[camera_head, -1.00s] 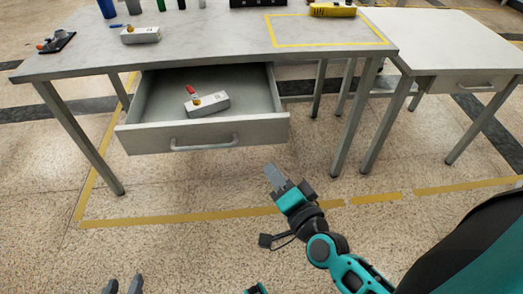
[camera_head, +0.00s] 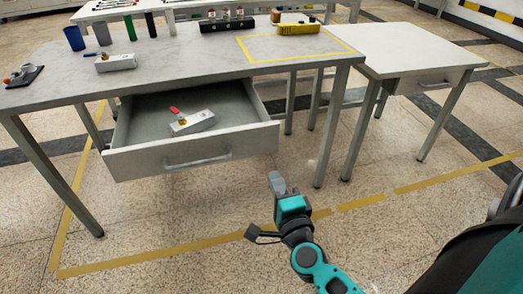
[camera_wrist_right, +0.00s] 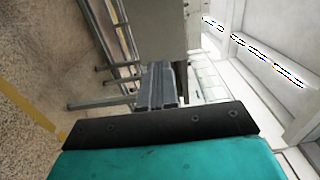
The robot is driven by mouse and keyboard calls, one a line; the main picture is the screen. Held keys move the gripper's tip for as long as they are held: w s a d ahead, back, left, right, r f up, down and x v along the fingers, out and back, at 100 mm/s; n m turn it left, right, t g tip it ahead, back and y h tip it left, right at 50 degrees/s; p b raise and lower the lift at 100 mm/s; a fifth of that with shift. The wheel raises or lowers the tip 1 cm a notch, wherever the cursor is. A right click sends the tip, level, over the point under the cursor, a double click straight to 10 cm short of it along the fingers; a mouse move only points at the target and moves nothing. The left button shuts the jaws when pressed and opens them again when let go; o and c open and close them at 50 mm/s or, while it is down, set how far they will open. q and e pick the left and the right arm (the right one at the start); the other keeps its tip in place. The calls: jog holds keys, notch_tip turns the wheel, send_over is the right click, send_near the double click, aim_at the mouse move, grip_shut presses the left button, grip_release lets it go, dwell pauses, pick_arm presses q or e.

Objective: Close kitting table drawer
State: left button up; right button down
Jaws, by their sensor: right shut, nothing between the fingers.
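The kitting table's drawer (camera_head: 135,160) is pulled open towards me, with its bar handle (camera_head: 197,162) on the front panel. A small white box with a red and yellow item (camera_head: 192,122) lies inside the drawer. My right gripper (camera_head: 277,183) is shut and empty, in front of and just right of the drawer's front right corner, apart from it. The shut fingers (camera_wrist_right: 157,86) also show in the right wrist view, with a pale panel beyond them. My left gripper does not show in the head view.
The kitting table top (camera_head: 190,62) holds cups, bottles, a white box (camera_head: 116,63), a black rack and a yellow tool (camera_head: 298,28). A second table (camera_head: 425,45) stands at the right. The floor before the drawer is clear, with yellow tape lines.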

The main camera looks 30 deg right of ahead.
aim_at(259, 142)
jog(key=x, duration=1)
jog(key=shift+w, duration=0.25)
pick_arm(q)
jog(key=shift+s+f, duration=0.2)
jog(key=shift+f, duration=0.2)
pick_arm(e)
jog(key=shift+w+d, duration=0.2)
jog(key=shift+w, duration=0.35)
jog(key=shift+w, duration=0.1)
